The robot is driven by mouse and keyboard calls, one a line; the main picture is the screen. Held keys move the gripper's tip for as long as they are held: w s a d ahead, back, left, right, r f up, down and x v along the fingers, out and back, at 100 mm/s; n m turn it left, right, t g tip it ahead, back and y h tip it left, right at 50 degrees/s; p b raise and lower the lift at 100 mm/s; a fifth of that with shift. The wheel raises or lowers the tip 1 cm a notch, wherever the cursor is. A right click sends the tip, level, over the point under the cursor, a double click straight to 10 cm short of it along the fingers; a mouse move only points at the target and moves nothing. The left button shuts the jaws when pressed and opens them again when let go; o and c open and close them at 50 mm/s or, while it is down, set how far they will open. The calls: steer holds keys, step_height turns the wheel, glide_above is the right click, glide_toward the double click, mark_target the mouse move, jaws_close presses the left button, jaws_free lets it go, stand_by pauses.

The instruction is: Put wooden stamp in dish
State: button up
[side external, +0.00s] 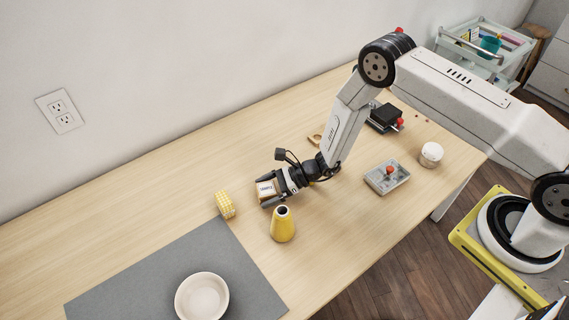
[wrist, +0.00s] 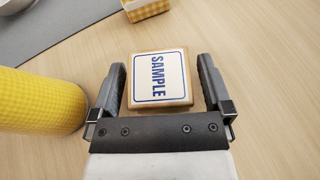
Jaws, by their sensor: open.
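The wooden stamp (wrist: 158,79) is a small square block with a white top marked "SAMPLE" in blue, lying on the table. In the side external view the stamp (side external: 266,189) sits at my gripper (side external: 268,193). In the wrist view my gripper (wrist: 162,87) is open, with one finger on each side of the stamp and gaps visible between them. The dish (side external: 202,298) is a round cream bowl on a grey mat, at the bottom of the side external view. It looks empty.
A yellow vase (side external: 283,226) stands close beside my gripper; it also shows at left in the wrist view (wrist: 38,100). A yellow checked box (side external: 225,205) lies beyond the stamp. The grey mat (side external: 140,275) is clear around the dish. A grey tray (side external: 386,177) and white jar (side external: 431,154) are at right.

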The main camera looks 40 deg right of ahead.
steer(key=v, duration=1.1)
steer(key=shift+r, duration=0.1)
steer(key=shift+s+a+r+n+g, duration=0.15)
steer(key=shift+r+n+g, duration=0.2)
steer(key=shift+n+g, duration=0.05)
steer(key=s+d+r+n+g+h, duration=0.1)
steer(key=s+d+r+n+h, duration=0.4)
steer(key=r+n, duration=0.4)
steer(key=s+d+r+n+g+h, duration=0.1)
steer(key=s+d+r+n+h, duration=0.4)
steer(key=n, duration=0.7)
steer(key=shift+s+r+n+h, duration=0.4)
steer(key=shift+s+r+h, duration=0.9)
steer(key=shift+s+r, duration=1.05)
steer(key=shift+w+a+r, duration=0.1)
steer(key=shift+w+r, duration=0.2)
steer(key=shift+w, duration=0.15)
